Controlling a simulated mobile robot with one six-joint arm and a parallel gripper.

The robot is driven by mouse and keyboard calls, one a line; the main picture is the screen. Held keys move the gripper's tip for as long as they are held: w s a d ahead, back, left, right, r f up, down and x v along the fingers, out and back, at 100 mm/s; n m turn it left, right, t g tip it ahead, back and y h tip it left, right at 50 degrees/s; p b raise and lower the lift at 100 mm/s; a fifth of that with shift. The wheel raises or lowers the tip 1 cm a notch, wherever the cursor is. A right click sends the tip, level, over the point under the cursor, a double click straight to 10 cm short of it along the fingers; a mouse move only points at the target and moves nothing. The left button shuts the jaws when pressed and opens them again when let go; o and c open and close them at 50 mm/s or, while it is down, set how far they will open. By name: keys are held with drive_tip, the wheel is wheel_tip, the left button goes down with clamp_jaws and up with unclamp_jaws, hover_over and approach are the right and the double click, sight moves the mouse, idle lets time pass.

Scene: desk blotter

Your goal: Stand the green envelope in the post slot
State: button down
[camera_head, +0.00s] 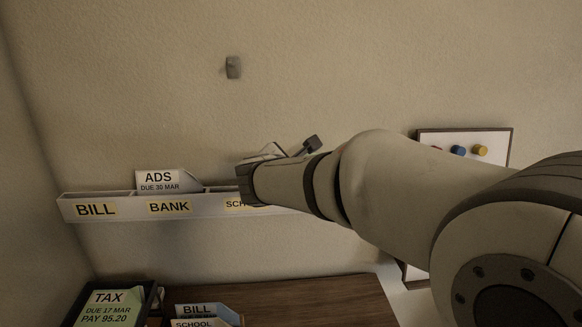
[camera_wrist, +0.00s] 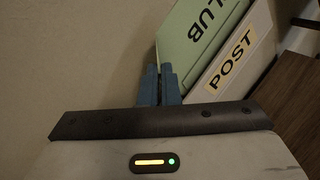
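A pale green envelope (camera_wrist: 198,35) with letters reading "LUB" fills the upper middle of the wrist view. My gripper (camera_wrist: 163,72) has its two blue fingers close together there, with the envelope's near corner between them. The white front panel of the post slot (camera_wrist: 232,62), with a yellow "POST" label, runs alongside the envelope. The envelope's lower part is hidden behind that panel; I cannot tell whether it rests on the slot's bottom. In the head view my arm covers the post slot and this envelope.
A white wall rack (camera_head: 125,208) shows slots labelled BILL, BANK and a partly covered SCHOOL. A white ADS envelope (camera_head: 165,182) stands in it. Below, a dark tray (camera_head: 152,300) holds a green TAX envelope (camera_head: 108,308). BILL (camera_head: 198,309) and SCHOOL envelopes are beside it. A board with pins (camera_head: 500,148) hangs right.

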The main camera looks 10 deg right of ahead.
wheel_tip(320, 180, down, 3)
drive_tip(key=b, duration=0.3)
idle(0.4)
drive_tip(key=c, duration=1.6)
unclamp_jaws()
drive_tip(key=v, duration=0.8)
drive_tip(key=shift+w, duration=0.1)
